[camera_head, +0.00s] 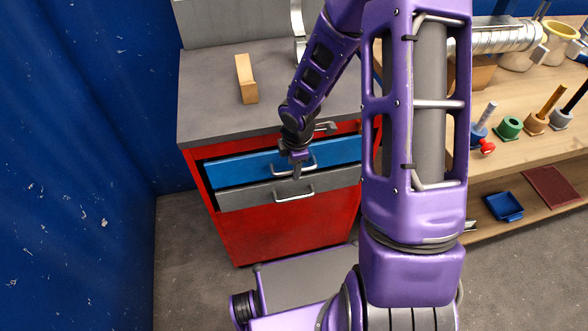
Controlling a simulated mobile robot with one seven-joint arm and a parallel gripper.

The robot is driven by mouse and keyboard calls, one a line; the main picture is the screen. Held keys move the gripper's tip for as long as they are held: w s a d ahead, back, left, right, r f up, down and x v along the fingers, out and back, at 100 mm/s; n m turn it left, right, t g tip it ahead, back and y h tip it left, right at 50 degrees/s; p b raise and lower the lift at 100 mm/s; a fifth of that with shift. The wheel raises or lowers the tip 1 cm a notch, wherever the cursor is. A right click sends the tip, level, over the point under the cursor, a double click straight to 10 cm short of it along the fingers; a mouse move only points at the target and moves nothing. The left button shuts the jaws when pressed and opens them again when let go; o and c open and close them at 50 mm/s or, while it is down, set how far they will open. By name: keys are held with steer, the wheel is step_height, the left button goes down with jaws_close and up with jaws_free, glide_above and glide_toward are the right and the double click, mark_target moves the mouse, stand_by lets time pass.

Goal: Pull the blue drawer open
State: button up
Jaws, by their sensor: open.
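The blue drawer (235,169) is in the red cabinet (280,237), between a red front above and a grey drawer (240,196) below. A dark gap shows along its upper left edge; I cannot tell whether it stands slightly out. Its silver bar handle (308,168) is partly hidden by my gripper. My gripper (297,171) is open and points down at the handle, in front of the blue drawer. I cannot tell whether the fingers touch the handle or straddle it.
The grey drawer's handle (294,196) is just below my gripper. A wooden block (246,79) stands on the grey cabinet top (205,105). A wooden shelf unit (545,145) with several coloured parts is at right, and a blue wall (75,160) at left. Grey floor (190,245) is open at the cabinet's left.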

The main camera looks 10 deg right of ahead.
steer(key=shift+f, duration=0.2)
jaws_close()
stand_by(1.4)
